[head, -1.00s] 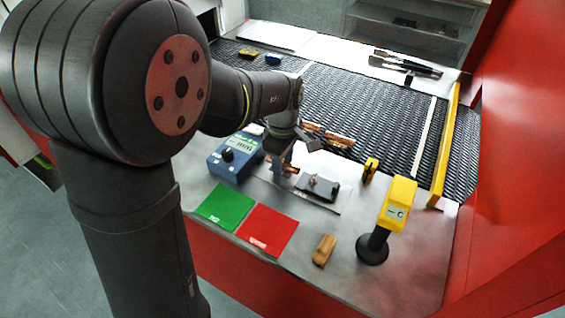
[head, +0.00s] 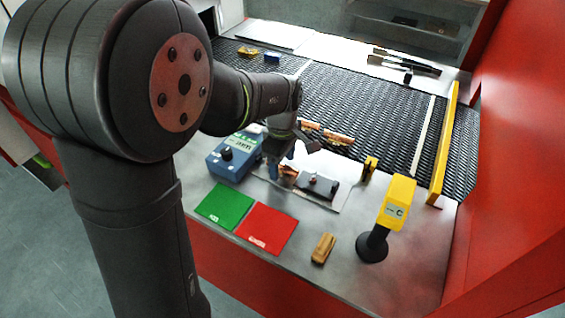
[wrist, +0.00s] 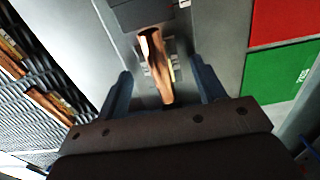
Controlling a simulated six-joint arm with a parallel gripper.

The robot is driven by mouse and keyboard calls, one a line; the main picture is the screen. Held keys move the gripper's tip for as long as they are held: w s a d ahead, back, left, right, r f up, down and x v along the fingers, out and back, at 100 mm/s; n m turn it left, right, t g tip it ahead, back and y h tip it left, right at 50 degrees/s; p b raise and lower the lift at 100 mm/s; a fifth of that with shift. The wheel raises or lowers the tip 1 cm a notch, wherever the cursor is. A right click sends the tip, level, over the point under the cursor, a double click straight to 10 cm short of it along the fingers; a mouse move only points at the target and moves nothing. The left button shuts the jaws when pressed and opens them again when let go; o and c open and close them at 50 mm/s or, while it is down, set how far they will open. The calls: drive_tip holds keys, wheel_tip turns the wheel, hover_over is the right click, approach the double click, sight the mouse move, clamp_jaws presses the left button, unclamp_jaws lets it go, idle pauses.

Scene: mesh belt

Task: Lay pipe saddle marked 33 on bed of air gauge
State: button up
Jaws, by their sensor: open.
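A copper-coloured pipe saddle (wrist: 153,52) lies between the spread fingers of my gripper (wrist: 161,70) in the wrist view, with gaps at its sides. It rests over a grey bed on a pale plate; its mark cannot be read. In the head view the saddle (head: 288,170) shows just left of a dark block (head: 320,186) on the pale plate (head: 336,204). My gripper (head: 277,168) is low there, open, partly hidden by its own wrist. The blue gauge box (head: 230,160) with a black knob and display stands to the left.
More copper parts (head: 326,134) lie on the mesh belt (head: 370,110) behind. Green (head: 224,204) and red (head: 266,229) mats lie in front. A yellow-headed post (head: 396,205), a small yellow piece (head: 370,168) and a wooden block (head: 323,248) stand to the right.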

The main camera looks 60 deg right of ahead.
sight(283, 165)
wheel_tip(283, 165, up, 12)
drive_tip(key=shift+f, duration=0.25)
drive_tip(key=shift+f, duration=0.1)
wheel_tip(283, 165, down, 12)
drive_tip(key=shift+f, duration=0.1)
drive_tip(key=shift+r, duration=2.1)
drive_tip(key=shift+f, duration=0.1)
